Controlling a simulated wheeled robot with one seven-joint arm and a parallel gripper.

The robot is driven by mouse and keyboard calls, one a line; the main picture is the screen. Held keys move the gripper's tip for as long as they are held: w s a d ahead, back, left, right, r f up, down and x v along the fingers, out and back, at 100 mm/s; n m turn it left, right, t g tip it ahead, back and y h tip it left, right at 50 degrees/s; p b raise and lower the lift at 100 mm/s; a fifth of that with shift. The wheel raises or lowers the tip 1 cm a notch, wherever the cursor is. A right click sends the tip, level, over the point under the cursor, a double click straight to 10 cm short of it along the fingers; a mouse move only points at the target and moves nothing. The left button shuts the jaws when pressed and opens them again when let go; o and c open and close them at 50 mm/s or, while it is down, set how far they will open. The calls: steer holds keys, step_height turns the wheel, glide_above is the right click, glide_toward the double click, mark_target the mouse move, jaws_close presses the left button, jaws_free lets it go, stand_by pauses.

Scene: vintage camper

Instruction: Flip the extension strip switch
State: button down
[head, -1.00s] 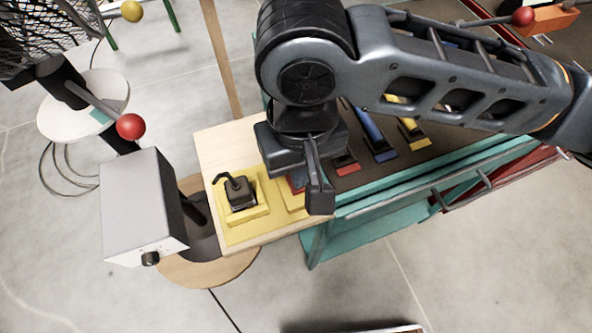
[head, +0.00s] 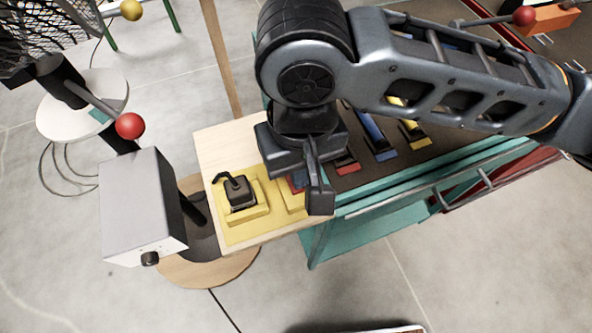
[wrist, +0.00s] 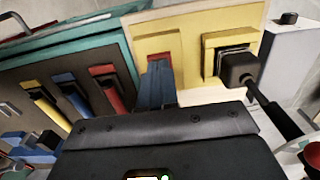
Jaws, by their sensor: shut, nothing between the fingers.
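I cannot tell for certain which part is the extension strip switch. A yellow plate (head: 240,232) lies on the wooden end of the bench and carries a black block with a bent lever (head: 238,193). My gripper is shut and empty, pointing down at the plate's right edge. Contact with the rocker cannot be told.
A dark panel with red, blue and yellow levers (head: 375,135) lies right of my gripper, framed by a teal rail (head: 440,180). A grey box (head: 143,205) with a knob stands left. Red-ball lever (head: 130,126) rises behind it. Floor in front is mostly clear.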

steer(key=shift+f+b, duration=0.4)
steer(key=shift+f, duration=0.4)
steer(key=shift+r, duration=0.1)
step_height(320, 180, up, 7)
steer(key=p, duration=0.7)
stand_by(0.5)
steer(key=shift+a, duration=0.1)
stand_by(0.3)
